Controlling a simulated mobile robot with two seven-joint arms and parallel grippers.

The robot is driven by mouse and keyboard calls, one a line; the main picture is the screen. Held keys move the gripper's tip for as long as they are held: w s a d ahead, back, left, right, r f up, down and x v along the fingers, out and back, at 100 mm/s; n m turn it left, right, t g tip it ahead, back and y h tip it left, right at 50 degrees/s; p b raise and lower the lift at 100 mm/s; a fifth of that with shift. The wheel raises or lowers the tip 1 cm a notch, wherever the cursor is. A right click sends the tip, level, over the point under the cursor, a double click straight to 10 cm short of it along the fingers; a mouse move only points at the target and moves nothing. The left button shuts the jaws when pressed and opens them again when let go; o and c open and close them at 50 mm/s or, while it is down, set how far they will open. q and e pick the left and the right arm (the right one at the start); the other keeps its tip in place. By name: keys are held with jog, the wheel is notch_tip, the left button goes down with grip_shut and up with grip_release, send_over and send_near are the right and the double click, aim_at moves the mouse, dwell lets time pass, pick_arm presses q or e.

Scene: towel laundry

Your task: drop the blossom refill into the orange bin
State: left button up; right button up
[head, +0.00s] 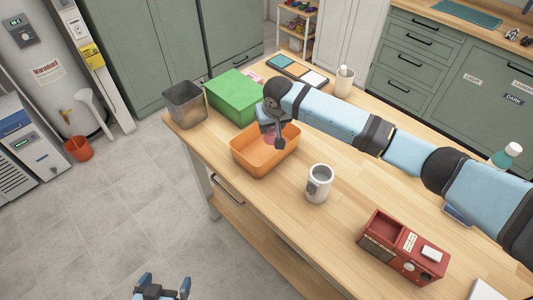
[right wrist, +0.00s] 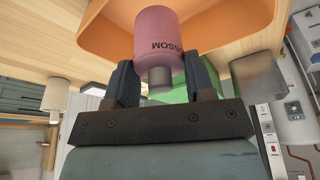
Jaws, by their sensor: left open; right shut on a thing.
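The blossom refill (right wrist: 158,35) is a pink cylinder with dark lettering, seen upside down in the right wrist view. My right gripper (right wrist: 160,82) is shut on it, one finger on each side. In the head view my right gripper (head: 272,135) is over the orange bin (head: 262,166), and a bit of pink shows at its fingers. The bin is an open orange tub on the wooden table; its wall also shows in the right wrist view (right wrist: 97,38). My left gripper (head: 160,291) is open and empty, low at the bottom edge, away from the table.
A green box (head: 236,96) and a grey bin (head: 185,104) stand behind the orange bin. A white mug-like canister (head: 318,183) stands in front right of it, and a red radio-like box (head: 402,247) is further right. Bare tabletop lies between them.

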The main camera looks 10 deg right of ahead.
jog(key=shift+f+b, duration=0.6)
jog(key=shift+f, duration=0.25)
jog(key=o, duration=1)
pick_arm(q)
jog(key=shift+w+d+f, duration=0.1)
jog(key=shift+d+f, duration=0.1)
jog(key=shift+f, duration=0.25)
jog(key=shift+w+d+f, duration=0.1)
jog(key=shift+d+f, duration=0.1)
jog(key=shift+f, duration=0.25)
pick_arm(e)
jog(key=shift+r, duration=0.15)
jog(key=shift+s+r, duration=0.15)
jog(key=shift+r, duration=0.2)
pick_arm(q)
jog(key=shift+s+d+f+b, duration=0.1)
jog(key=shift+d+f+b, duration=0.05)
jog(key=shift+f+b, duration=0.5)
pick_arm(e)
jog(key=v, duration=1.3)
